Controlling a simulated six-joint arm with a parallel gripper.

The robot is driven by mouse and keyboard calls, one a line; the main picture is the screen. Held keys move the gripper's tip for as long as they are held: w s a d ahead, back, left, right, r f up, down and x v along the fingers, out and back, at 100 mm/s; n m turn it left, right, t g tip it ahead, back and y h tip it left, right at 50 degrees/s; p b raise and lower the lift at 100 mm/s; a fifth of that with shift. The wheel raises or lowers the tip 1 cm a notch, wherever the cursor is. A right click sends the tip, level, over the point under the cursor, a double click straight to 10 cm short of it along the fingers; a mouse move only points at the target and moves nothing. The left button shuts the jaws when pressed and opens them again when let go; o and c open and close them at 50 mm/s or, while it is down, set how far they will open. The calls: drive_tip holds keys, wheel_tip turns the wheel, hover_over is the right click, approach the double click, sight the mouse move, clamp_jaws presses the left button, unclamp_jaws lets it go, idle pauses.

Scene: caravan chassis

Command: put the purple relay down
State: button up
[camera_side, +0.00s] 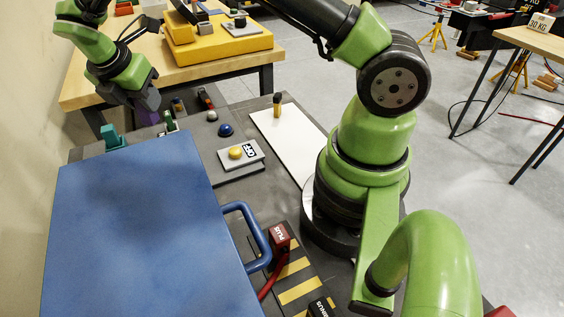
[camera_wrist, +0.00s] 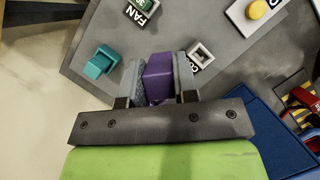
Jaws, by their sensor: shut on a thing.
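The purple relay (camera_wrist: 158,75) is a purple block held between the two grey fingers of my gripper (camera_wrist: 160,82) in the wrist view. In the side view my gripper (camera_side: 146,108) is at the far left part of the grey panel, and a bit of the purple relay (camera_side: 148,117) shows at its tip. I cannot tell whether the relay touches the panel.
A teal block (camera_wrist: 100,62) stands left of my gripper, and a pale square socket (camera_wrist: 201,54) lies close on the right. A large blue lid (camera_side: 135,235) stands in the foreground. A yellow button (camera_side: 236,152) sits on a plate on the panel.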

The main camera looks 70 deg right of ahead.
drive_tip(key=s+d+m+g, duration=0.3)
drive_tip(key=s+d+m, duration=0.2)
drive_tip(key=d+m, duration=0.25)
drive_tip(key=m+y, duration=0.8)
drive_tip(key=m, duration=1.3)
hover_over(297, 138)
drive_tip(key=w+d, duration=0.1)
drive_tip(key=w, duration=0.1)
wheel_tip(297, 138, down, 5)
drive_tip(key=shift+n+g, duration=0.25)
drive_tip(key=shift+g, duration=0.05)
drive_tip(key=shift+s+d+f, duration=0.1)
drive_tip(key=shift+f, duration=1.15)
drive_tip(key=shift+s+d+f, duration=0.1)
drive_tip(key=shift+f, duration=1.1)
drive_tip(key=shift+f, duration=0.1)
drive_tip(key=o, duration=0.9)
drive_tip(key=shift+o, duration=0.2)
